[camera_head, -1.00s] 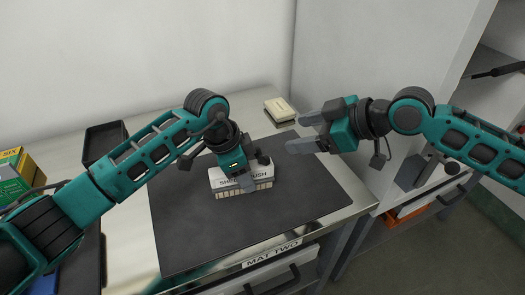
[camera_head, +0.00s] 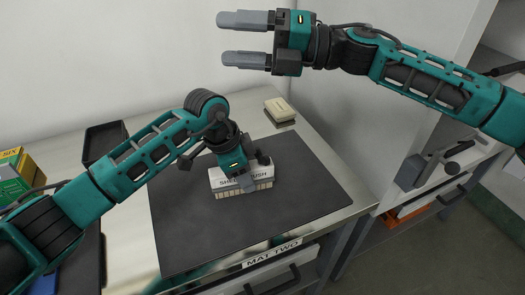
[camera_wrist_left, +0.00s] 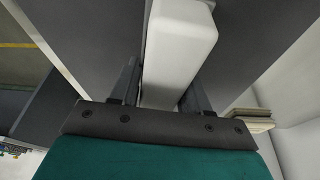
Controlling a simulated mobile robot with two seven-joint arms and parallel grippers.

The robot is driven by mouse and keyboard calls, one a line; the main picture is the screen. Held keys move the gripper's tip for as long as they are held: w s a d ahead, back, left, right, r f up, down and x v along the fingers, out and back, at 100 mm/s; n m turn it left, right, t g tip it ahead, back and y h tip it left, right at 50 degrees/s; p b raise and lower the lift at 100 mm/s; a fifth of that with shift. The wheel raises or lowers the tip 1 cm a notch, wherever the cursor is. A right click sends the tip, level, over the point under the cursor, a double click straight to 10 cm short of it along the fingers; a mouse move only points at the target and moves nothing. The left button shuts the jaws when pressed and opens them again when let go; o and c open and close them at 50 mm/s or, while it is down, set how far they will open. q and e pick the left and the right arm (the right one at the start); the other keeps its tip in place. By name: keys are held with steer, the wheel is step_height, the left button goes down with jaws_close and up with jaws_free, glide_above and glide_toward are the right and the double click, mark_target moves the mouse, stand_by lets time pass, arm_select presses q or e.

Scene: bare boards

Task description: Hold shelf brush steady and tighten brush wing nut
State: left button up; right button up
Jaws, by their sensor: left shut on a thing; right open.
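The shelf brush (camera_head: 226,183) lies on the dark mat, its white block lettered and its pale bristles toward the front edge. My left gripper (camera_head: 246,180) is shut on the brush from above and covers part of its lettering. In the left wrist view the white brush block (camera_wrist_left: 178,45) sits between the two fingers (camera_wrist_left: 160,88). My right gripper (camera_head: 243,38) is open and empty, high at the top of the head view with its fingers pointing left, well away from the brush. I cannot make out the wing nut in either view.
The mat (camera_head: 300,205), above a label MAT TWO (camera_head: 272,254), is mostly bare. A black tray (camera_head: 104,140) and a yellow-green box (camera_head: 18,172) stand at left. A cream block (camera_head: 280,108) lies behind the mat. A grey cabinet wall (camera_head: 385,60) rises at right.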

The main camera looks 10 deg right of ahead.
step_height(320, 180, down, 6)
steer(key=s+n+g+h, duration=0.2)
steer(key=n+g+h, duration=0.2)
steer(key=n+h, duration=0.15)
steer(key=n+t+h, duration=0.1)
steer(key=n+h, duration=0.6)
steer(key=h, duration=0.6)
glide_above(261, 152)
step_height(261, 152, down, 10)
steer(key=shift+d+f, duration=0.1)
steer(key=shift+f, duration=2.65)
steer(key=shift+c, duration=0.3)
